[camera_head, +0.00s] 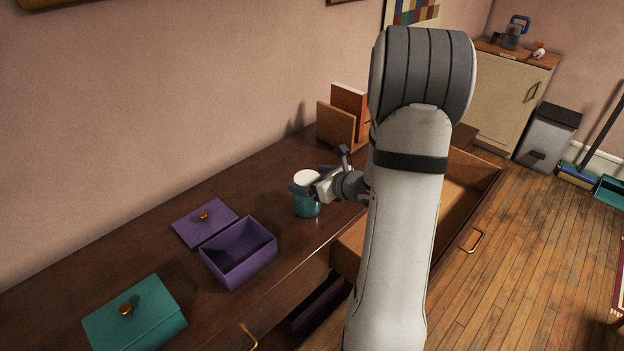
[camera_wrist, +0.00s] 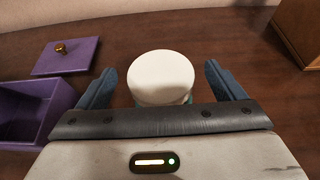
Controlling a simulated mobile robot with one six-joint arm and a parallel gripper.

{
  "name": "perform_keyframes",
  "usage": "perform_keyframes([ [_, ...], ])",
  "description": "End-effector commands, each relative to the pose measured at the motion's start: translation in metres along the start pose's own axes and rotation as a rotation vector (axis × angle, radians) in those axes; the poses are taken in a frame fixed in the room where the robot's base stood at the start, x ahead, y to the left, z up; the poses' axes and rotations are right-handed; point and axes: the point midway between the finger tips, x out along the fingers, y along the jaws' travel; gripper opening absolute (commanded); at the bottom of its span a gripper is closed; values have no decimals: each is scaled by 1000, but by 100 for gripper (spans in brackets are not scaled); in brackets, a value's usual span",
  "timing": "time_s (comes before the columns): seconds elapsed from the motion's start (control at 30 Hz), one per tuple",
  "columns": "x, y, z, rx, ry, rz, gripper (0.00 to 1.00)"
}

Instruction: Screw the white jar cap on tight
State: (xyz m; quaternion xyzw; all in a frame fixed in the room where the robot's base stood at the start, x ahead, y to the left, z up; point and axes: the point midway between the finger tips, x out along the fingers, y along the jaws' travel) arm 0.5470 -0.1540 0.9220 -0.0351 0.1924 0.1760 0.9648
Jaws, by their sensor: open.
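A teal jar (camera_head: 307,207) stands upright on the dark wooden cabinet top, with the white jar cap (camera_head: 307,177) on its top. The cap also shows from above in the wrist view (camera_wrist: 161,77), between my fingers. My gripper (camera_head: 312,187) is at the jar's upper part, with its blue fingers open on either side of the cap. In the wrist view, my gripper (camera_wrist: 162,85) shows a gap between each finger and the cap. The cap's thread and how tightly it sits cannot be seen.
An open purple box (camera_head: 239,254) and its purple lid (camera_head: 205,222) lie left of the jar. A closed teal box (camera_head: 135,318) is nearer left. A wooden holder with a book (camera_head: 337,124) stands behind. An open drawer (camera_head: 350,243) juts out below the cabinet's front edge.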

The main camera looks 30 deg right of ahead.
Motion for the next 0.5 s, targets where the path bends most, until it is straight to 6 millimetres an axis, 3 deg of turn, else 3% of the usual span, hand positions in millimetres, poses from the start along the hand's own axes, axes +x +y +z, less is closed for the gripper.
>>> perform_keyframes([
  [0.27,-4,0,0,0,0,-1,89],
  [0.5,-41,-2,0,0,-1,-6,89],
])
